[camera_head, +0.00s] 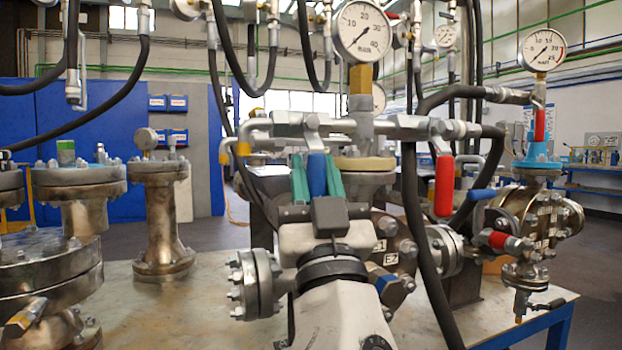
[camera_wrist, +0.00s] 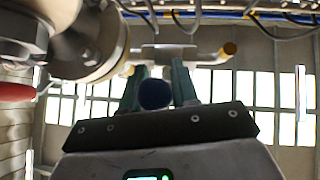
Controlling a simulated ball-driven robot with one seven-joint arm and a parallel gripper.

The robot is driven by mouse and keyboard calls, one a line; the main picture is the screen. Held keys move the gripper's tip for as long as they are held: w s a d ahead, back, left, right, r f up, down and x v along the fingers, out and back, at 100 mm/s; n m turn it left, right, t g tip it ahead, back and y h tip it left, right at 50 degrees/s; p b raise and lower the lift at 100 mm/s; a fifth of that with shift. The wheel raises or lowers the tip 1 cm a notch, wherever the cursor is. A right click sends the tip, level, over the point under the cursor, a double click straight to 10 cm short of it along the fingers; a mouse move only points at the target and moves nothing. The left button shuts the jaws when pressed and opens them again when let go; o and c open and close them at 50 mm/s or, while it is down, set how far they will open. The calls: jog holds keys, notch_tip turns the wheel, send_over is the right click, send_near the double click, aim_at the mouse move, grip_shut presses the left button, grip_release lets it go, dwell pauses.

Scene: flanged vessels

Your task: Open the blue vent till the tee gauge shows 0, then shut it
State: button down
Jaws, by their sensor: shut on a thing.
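My gripper (camera_head: 317,180), with green fingers, is in front of the pipework at the middle of the head view. Its fingers are shut on a blue handle (camera_head: 317,172), one on each side. In the wrist view the handle's round blue end (camera_wrist: 154,94) shows between the fingers (camera_wrist: 157,88). The handle hangs down below a grey valve body (camera_head: 315,128) on a horizontal pipe. A large white gauge (camera_head: 362,30) stands above this pipe on a brass fitting. Its scale reads to about 40, and its needle slants, but the exact reading is unclear.
A red lever (camera_head: 444,185) hangs down to the right of the gripper. A second gauge (camera_head: 544,48) stands on the right vessel, with another blue lever (camera_head: 483,194) beside it. Black hoses (camera_head: 415,220) pass close on the right. Flanged vessels (camera_head: 160,215) stand on the left.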

jog(key=shift+f, duration=0.1)
jog(key=c, duration=0.9)
grip_release()
jog(key=shift+c, duration=0.2)
jog(key=b+v, duration=0.2)
jog(key=v, duration=0.8)
jog(key=shift+s+f, duration=0.2)
jog(key=shift+f, duration=0.1)
